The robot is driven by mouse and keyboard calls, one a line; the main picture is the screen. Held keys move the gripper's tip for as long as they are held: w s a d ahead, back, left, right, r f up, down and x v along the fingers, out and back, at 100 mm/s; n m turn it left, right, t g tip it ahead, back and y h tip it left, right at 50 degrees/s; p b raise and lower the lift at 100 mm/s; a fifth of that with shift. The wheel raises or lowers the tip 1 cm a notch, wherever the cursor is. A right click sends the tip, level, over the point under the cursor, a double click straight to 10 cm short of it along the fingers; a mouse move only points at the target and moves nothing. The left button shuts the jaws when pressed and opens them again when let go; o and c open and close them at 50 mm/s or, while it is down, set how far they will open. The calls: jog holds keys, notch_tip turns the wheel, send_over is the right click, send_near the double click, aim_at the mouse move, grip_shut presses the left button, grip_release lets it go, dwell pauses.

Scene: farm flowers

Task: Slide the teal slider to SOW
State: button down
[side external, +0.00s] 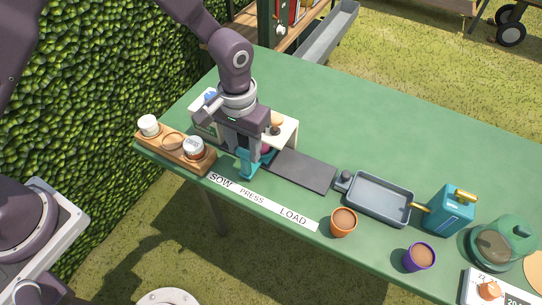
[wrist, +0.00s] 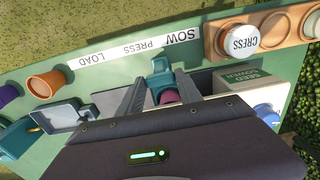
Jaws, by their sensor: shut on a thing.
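The teal slider (side external: 248,166) is at the SOW end of the dark track (side external: 303,169), behind the white label strip (side external: 264,203) reading SOW, PRESS, LOAD. My gripper (side external: 256,156) points down over the slider, its fingers shut on it. In the wrist view the teal slider (wrist: 159,74) shows between the two finger tips (wrist: 161,88), with a magenta round part (wrist: 169,96) just behind it. The slider is close to the word SOW; the fingers and hand hide part of it, so its exact alignment is hard to tell.
A wooden rack (side external: 172,157) with jars stands left of the slider. A white seed box (side external: 283,130) is behind my gripper. A grey tray (side external: 379,197), an orange pot (side external: 343,221), a purple pot (side external: 419,257) and a teal watering can (side external: 451,212) stand to the right. The back table is clear.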

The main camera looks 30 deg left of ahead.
jog(key=shift+a, duration=2.8)
jog(key=shift+a, duration=0.1)
jog(key=c, duration=0.8)
grip_release()
notch_tip(320, 180, up, 7)
jog(key=shift+r, duration=0.1)
